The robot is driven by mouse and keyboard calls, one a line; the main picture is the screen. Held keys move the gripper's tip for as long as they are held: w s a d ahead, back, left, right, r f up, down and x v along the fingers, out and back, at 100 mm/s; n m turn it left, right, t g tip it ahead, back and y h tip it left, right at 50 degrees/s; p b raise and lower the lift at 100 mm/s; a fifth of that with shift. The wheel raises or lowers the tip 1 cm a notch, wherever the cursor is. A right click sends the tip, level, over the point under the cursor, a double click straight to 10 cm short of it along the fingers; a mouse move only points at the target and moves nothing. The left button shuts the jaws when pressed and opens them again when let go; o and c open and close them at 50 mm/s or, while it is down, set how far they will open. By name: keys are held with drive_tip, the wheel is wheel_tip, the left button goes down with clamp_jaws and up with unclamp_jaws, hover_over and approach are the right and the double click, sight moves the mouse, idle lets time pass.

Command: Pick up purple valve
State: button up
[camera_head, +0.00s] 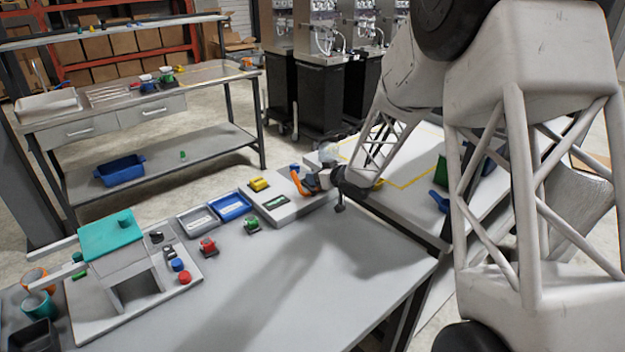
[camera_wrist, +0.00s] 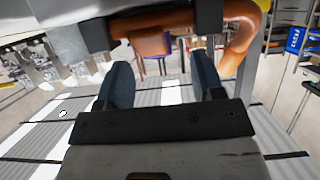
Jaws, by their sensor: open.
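I cannot make out a purple valve for certain in either view. A small purple patch (camera_wrist: 141,68) shows beyond the fingers in the wrist view, too small to identify. My gripper (camera_wrist: 163,80) is open, its two dark blue fingers apart with nothing held between them. In the head view my gripper (camera_head: 309,181) is above the far end of the grey table, partly hidden by its own wrist. An orange curved piece (camera_wrist: 242,40) with a brown-orange block lies across the top of the wrist view, close to the fingertips; I cannot tell whether it touches them.
The grey table (camera_head: 330,270) carries a teal-topped stand (camera_head: 112,235), a blue tray (camera_head: 230,207), a red-topped item (camera_head: 208,247) and a green-based item (camera_head: 252,224). Tall dispensers (camera_head: 318,90) stand behind. The table's front middle is clear.

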drive_tip(key=shift+x, duration=1.95)
drive_tip(key=shift+d, duration=0.1)
drive_tip(key=c, duration=0.8)
drive_tip(key=shift+r, duration=0.15)
drive_tip(key=shift+r, duration=0.45)
wheel_tip(320, 180, up, 3)
drive_tip(key=shift+f, duration=0.2)
drive_tip(key=s+d+r, duration=0.1)
drive_tip(key=s+d, duration=0.3)
drive_tip(key=s, duration=1.1)
drive_tip(key=shift+d, duration=0.25)
